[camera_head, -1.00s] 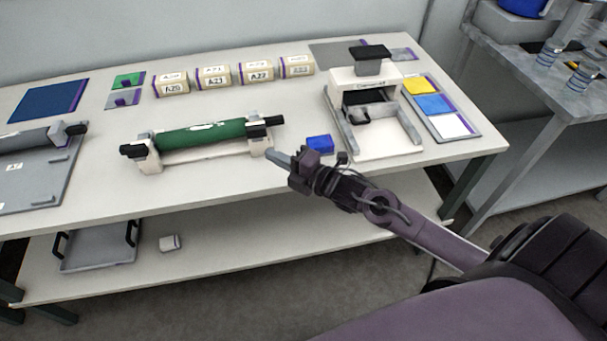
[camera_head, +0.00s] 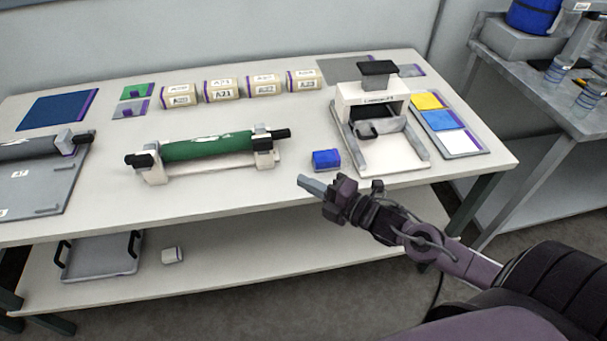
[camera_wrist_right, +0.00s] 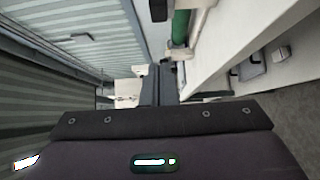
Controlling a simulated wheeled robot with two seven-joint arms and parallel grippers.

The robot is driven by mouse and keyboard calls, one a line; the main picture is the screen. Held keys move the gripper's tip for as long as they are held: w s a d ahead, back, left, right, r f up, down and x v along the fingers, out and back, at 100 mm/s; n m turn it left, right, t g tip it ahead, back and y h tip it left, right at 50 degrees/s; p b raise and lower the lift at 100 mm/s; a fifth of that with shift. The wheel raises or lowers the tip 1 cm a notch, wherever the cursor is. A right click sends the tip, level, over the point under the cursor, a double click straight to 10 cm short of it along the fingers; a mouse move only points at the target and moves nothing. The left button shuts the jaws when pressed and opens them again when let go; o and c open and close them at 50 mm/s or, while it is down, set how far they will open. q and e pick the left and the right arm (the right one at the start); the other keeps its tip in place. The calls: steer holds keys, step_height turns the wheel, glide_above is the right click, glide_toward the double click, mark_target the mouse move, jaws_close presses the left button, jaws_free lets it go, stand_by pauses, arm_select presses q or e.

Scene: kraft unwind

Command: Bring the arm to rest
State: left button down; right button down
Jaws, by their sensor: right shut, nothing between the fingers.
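My right gripper (camera_head: 306,184) is shut and empty. A small blue block (camera_head: 326,159) lies on the table just beyond the gripper. My left gripper does not show.
The white table (camera_head: 230,196) holds a white press (camera_head: 372,92), a tray of coloured cards (camera_head: 462,153), several labelled rolls (camera_head: 222,90) and a grey board (camera_head: 30,190). A lower shelf (camera_head: 215,262) carries a grey tray (camera_head: 100,255) and a small white block (camera_head: 172,255). Another bench (camera_head: 545,95) stands at the right.

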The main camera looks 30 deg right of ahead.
steer(key=shift+f, duration=0.1)
steer(key=s+a+f+m+g+h, duration=0.2)
steer(key=s+f+m+g+h, duration=0.15)
steer(key=s+m+g, duration=0.55)
steer(key=s+a+f+m+g+h, duration=0.25)
steer(key=s+m+h, duration=0.35)
steer(key=m, duration=0.7)
steer(key=s+f+g, duration=0.2)
steer(key=s+f, duration=0.1)
steer(key=f, duration=2.7)
steer(key=s+d+f, duration=0.2)
steer(key=s+f, duration=0.6)
steer(key=s, duration=0.1)
steer(key=s+d+f+g, duration=0.1)
steer(key=s+d+f, duration=0.1)
steer(key=s+f, duration=0.7)
steer(key=shift+s+f+n+y, duration=0.25)
steer(key=shift+s+n+y, duration=0.1)
steer(key=shift+s, duration=0.4)
